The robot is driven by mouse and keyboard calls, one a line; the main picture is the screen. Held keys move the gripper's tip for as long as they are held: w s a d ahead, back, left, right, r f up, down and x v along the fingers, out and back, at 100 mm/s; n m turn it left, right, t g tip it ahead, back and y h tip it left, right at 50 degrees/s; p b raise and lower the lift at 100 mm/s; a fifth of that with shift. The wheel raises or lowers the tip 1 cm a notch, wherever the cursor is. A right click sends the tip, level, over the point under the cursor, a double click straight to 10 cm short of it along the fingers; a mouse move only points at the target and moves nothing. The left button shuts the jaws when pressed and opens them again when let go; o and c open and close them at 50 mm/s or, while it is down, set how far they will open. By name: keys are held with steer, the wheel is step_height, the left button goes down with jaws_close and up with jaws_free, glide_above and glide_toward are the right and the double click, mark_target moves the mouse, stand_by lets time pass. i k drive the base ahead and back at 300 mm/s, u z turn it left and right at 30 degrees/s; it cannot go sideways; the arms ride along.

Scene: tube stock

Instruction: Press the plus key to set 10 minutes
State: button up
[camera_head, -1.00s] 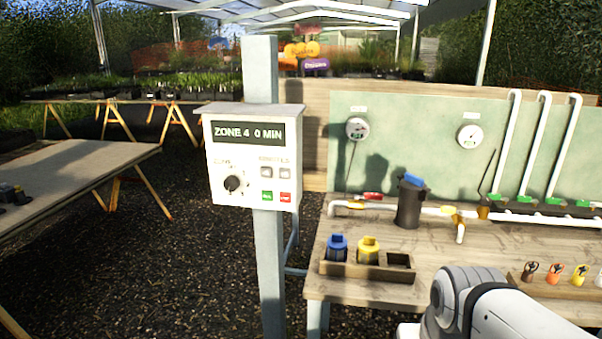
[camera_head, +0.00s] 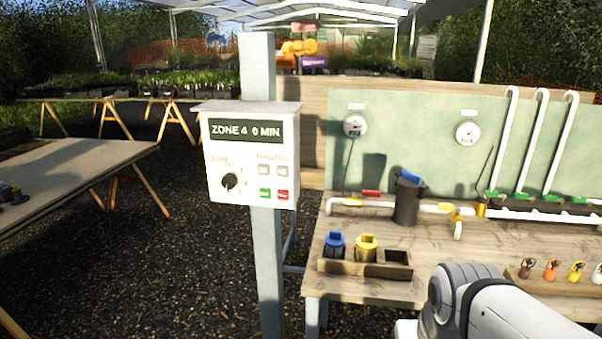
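The white control box (camera_head: 218,155) is fixed to a grey post left of the workbench. Its dark display (camera_head: 241,130) reads "ZONE 4 0 MIN". A black zone dial (camera_head: 229,181) sits at its lower left. Two small grey keys (camera_head: 273,170) sit side by side under the minutes label; their signs are too small to read. Below them are a green key (camera_head: 264,194) and a red key (camera_head: 281,195). Nothing touches the box. Part of my white arm shows at the lower right, over the bench, well apart from the box. My gripper is not in view.
The wooden workbench (camera_head: 350,289) at right carries a tray (camera_head: 343,268) with blue and yellow capped items, a dark canister (camera_head: 407,200) and white piping. A wooden table (camera_head: 80,170) stands at left. Gravel floor between them is clear around the grey post (camera_head: 268,270).

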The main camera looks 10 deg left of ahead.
mark_target(281, 171)
steer(key=z, duration=1.2)
steer(key=k, duration=1)
steer(key=u, duration=1)
steer(key=i, duration=1.05)
steer(key=u, duration=0.1)
